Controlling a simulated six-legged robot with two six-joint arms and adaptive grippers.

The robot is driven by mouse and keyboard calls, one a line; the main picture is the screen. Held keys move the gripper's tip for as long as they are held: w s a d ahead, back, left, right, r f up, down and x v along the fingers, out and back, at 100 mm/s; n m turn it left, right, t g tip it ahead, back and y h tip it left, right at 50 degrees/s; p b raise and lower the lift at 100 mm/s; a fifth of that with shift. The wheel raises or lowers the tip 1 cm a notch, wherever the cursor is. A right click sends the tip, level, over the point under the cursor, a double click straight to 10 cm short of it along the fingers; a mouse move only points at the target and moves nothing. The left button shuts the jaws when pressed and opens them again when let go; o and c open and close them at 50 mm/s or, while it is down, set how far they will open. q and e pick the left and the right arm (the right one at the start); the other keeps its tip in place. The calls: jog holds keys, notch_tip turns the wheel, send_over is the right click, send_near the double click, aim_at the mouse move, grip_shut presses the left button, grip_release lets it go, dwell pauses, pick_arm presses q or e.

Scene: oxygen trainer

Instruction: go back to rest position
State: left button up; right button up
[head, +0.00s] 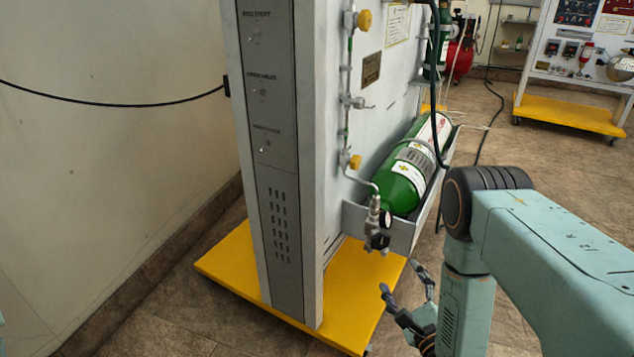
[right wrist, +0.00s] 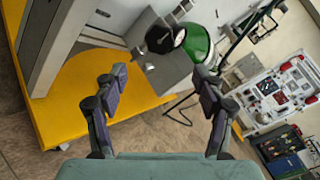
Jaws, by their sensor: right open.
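My right gripper (head: 400,278) is low in the head view, in front of the trainer's yellow base (head: 345,330), below the green oxygen cylinder (head: 402,180). In the right wrist view my right gripper (right wrist: 160,82) has its two fingers spread wide with nothing between them. The green cylinder (right wrist: 198,42) lies beyond the fingers there, with the dark valve and gauge (right wrist: 165,38) at its end. The gauge also shows in the head view (head: 386,219). The fingers appear apart from the valve. My left gripper is not in view.
The tall grey trainer panel (head: 275,150) stands on the yellow base, with yellow-knobbed valves and piping on its side. A black cable (head: 120,104) runs from it along the left wall. A second trainer on a yellow base (head: 570,112) stands at the back right. Brown floor is open between.

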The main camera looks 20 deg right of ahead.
jog(key=s+a+f+n+g+y+p, duration=0.1)
jog(key=s+a+f+n+g, duration=0.2)
jog(key=s+f+n+g, duration=0.45)
jog(key=s+a+f+n+g+y+p, duration=0.15)
jog(key=s+a+f+n+g, duration=0.35)
jog(key=n, duration=0.6)
jog(key=s+a+r+n+g+p, duration=0.1)
jog(key=s+r+n+g+p, duration=0.1)
jog(key=s+r+n, duration=0.35)
jog(key=s+a+r+n+g+p, duration=0.2)
jog(key=s+p, duration=0.1)
jog(key=s, duration=0.5)
notch_tip(320, 180, up, 8)
jog(key=s+a+n+g+p, duration=0.1)
jog(key=n+p, duration=0.1)
jog(key=p, duration=0.2)
jog(key=shift+s+r, duration=0.15)
jog(key=shift+s, duration=0.25)
